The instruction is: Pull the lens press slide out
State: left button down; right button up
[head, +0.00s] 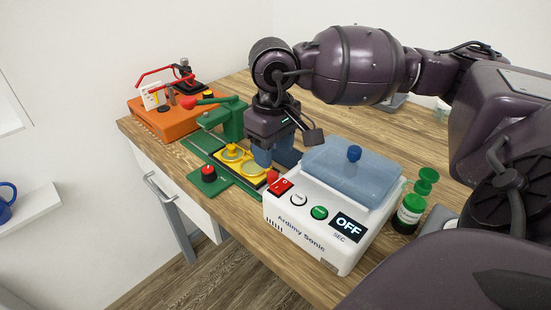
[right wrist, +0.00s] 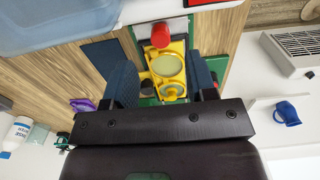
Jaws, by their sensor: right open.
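The lens press is a green device (head: 234,124) on the table, with an arm over its base. Its yellow slide (head: 254,174) carries round lens seats and has a red knob (head: 272,177) at its near end. I cannot tell whether the fingers touch anything. My left gripper is not in view.
A white ultrasonic cleaner (head: 310,225) reading OFF, with a blue lid, stands just right of the press. An orange device (head: 165,120) stands behind left. A black-and-red knob (head: 208,174) sits on the press base.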

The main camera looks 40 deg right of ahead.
jog(key=shift+r, duration=2.35)
